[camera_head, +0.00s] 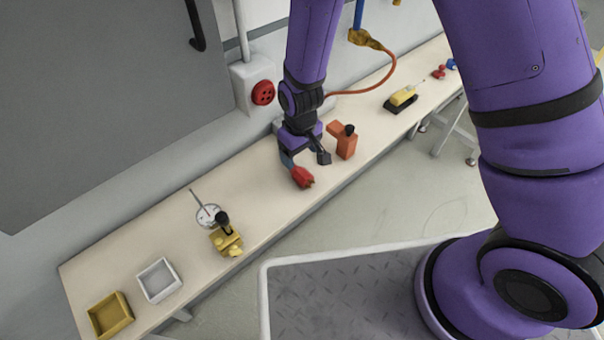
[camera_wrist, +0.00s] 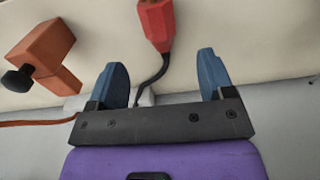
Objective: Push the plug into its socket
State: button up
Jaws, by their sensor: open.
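The red plug (camera_head: 302,177) lies on the bench just beyond my gripper (camera_head: 306,159). In the wrist view the plug (camera_wrist: 156,24) is at the top, and its dark cable runs back between the fingers. My gripper (camera_wrist: 162,75) is open, with its blue fingers apart and nothing held; the plug is past the fingertips. The socket (camera_head: 262,93) is a red round face with dark holes on a grey wall box, left of my arm in the head view. The socket is not in the wrist view.
An orange block with a black knob (camera_head: 346,146) stands close right of my gripper. An orange cable (camera_head: 385,78) runs along the wall. A yellow device (camera_head: 403,95), a brass fixture (camera_head: 226,240), a white tray (camera_head: 175,278) and a yellow tray (camera_head: 127,304) stand on the bench (camera_head: 150,235).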

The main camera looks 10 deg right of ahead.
aim_at(301, 171)
jog(key=shift+s+a+f, duration=0.1)
jog(key=shift+f, duration=0.65)
jog(key=shift+s+a+f, duration=0.1)
jog(key=shift+f, duration=0.65)
jog(key=shift+d+f, duration=0.15)
jog(key=shift+f, duration=1.35)
jog(key=shift+d+f, duration=0.15)
jog(key=shift+f, duration=1.35)
jog(key=c, duration=1.1)
jog(key=shift+w+r, duration=0.1)
